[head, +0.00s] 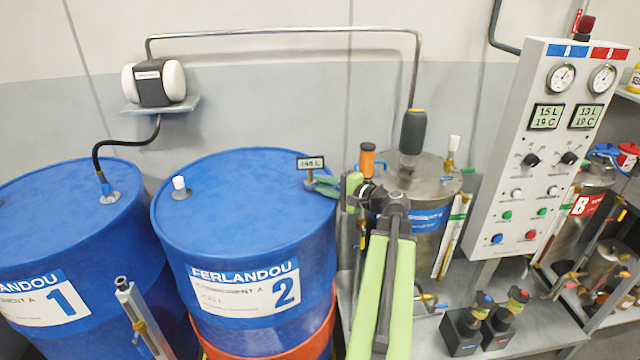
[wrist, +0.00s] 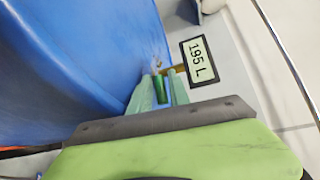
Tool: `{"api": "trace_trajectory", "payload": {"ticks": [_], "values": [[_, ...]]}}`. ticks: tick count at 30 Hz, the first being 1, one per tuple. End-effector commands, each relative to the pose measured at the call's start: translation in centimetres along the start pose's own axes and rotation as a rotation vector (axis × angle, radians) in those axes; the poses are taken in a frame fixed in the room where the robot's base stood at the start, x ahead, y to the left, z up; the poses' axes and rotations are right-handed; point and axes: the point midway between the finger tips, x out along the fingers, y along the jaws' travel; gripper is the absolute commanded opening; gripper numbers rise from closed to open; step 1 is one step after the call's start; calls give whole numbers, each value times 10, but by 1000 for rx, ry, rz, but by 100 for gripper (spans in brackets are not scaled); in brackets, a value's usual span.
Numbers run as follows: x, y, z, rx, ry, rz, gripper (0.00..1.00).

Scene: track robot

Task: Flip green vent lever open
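The dark green lever (wrist: 160,88) shows in the wrist view, between the two pale green fingertips of my gripper (wrist: 161,92). The fingers stand apart, one on each side of it; I cannot tell whether they press on it. Brass fitting shows just behind the lever. In the head view my gripper (head: 324,186) is at the right rim of the blue drum marked 2 (head: 235,205), just below a small display (head: 311,162). The lever cannot be made out there. The display reads 195 L in the wrist view (wrist: 199,59).
A steel tank (head: 430,180) with an orange-capped fitting (head: 367,160) stands close to the right of my gripper. A second blue drum (head: 65,225) stands at the left. A control panel (head: 540,150) with gauges is at the right. A pipe (head: 280,32) runs along the wall above.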

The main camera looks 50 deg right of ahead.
Motion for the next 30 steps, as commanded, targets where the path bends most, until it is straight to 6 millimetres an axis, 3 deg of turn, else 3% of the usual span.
{"api": "trace_trajectory", "payload": {"ticks": [5,11,30], "values": [[-3,0,-3,1,6,-1,23],[-5,0,-5,1,9,-1,0],[-9,-12,-6,-88,41,89,0]]}}
